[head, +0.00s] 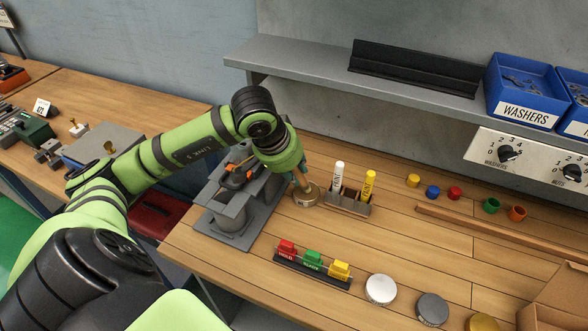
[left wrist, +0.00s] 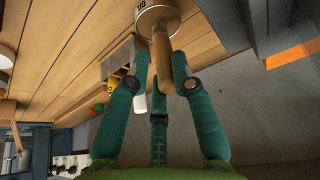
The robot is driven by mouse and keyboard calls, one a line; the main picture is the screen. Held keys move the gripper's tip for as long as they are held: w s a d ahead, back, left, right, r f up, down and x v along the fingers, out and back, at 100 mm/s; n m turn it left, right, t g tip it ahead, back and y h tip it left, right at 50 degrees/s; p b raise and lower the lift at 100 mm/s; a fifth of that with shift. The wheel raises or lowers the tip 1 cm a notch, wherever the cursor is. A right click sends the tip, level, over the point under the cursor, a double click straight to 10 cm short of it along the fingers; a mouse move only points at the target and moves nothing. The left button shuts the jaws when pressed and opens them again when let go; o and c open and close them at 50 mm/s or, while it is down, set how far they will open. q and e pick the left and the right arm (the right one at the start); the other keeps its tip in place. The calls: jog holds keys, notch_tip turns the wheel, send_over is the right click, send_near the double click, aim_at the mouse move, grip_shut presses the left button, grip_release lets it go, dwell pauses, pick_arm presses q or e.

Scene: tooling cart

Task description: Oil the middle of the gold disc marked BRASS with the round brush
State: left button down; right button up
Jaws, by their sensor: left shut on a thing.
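My left gripper (head: 301,178) is low over the bench, beside a round tin (head: 306,197). In the left wrist view the gripper (left wrist: 160,68) is shut on a wooden brush handle (left wrist: 163,55). The handle's far end reaches the tin (left wrist: 157,17), whose label seems to read OIL. The bristles are hidden, so I cannot tell the brush's shape. A gold disc (head: 483,322) lies at the bottom edge of the head view, partly cut off; no marking is readable. A silver disc (head: 381,289) and a dark grey disc (head: 432,309) lie left of it. My right gripper is not in view.
A grey metal stand (head: 235,215) is close left of the tin. A marker holder (head: 349,203) stands close right. A rack of coloured blocks (head: 312,267) lies in front. A wooden strip (head: 500,240) and cardboard box (head: 555,300) are right. A shelf (head: 300,62) overhangs the back.

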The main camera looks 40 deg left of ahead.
pick_arm(q)
jog(key=shift+s+f+b, duration=0.15)
jog(key=shift+f+b, duration=0.05)
jog(key=shift+b, duration=0.2)
dwell(1.3)
jog(key=shift+r+p, duration=0.7)
jog(key=shift+r, duration=0.55)
jog(key=shift+r+p, duration=1.25)
jog(key=shift+r, duration=1.15)
